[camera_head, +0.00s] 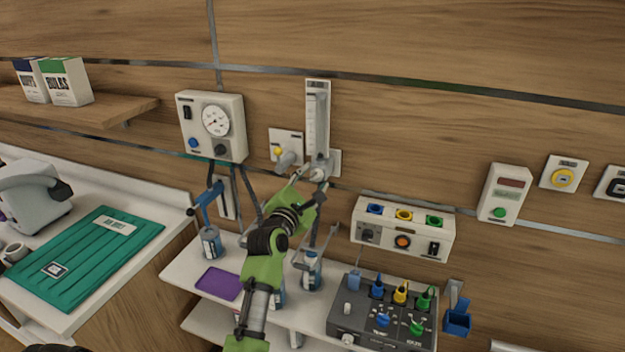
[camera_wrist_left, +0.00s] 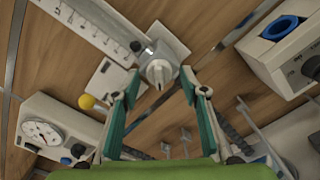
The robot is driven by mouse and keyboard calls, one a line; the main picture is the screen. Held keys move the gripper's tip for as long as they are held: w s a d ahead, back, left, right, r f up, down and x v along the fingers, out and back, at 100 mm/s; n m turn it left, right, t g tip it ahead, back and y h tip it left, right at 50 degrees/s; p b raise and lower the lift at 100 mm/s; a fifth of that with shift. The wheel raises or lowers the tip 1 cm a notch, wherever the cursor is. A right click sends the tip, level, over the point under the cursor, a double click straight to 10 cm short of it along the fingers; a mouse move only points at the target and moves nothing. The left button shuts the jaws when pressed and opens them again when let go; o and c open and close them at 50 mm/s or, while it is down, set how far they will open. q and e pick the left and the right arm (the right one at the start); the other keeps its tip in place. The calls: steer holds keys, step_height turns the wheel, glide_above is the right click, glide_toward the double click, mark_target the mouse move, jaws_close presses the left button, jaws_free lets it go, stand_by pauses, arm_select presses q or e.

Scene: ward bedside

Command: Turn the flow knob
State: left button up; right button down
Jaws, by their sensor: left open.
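The flow knob (camera_wrist_left: 158,72) is a round silver knob at the lower end of the clear flowmeter tube (camera_head: 317,118) on the wall. It also shows in the head view (camera_head: 319,173), just beyond my fingertips. My left gripper (camera_head: 309,187) reaches up towards it from below. In the left wrist view, the green and grey fingers of my left gripper (camera_wrist_left: 159,82) are spread apart. The knob appears between the two fingertips, with visible space on both sides. I cannot tell how deep it lies between them. My right gripper is not in view.
A gauge box (camera_head: 212,126) and a wall outlet with a yellow button (camera_head: 286,147) are left of the flowmeter. A white panel with coloured sockets (camera_head: 403,228) is lower right. Bottles and a dark control box (camera_head: 382,313) stand on the shelf below.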

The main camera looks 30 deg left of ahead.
arm_select(q)
steer(key=shift+c, duration=0.3)
steer(key=c, duration=1)
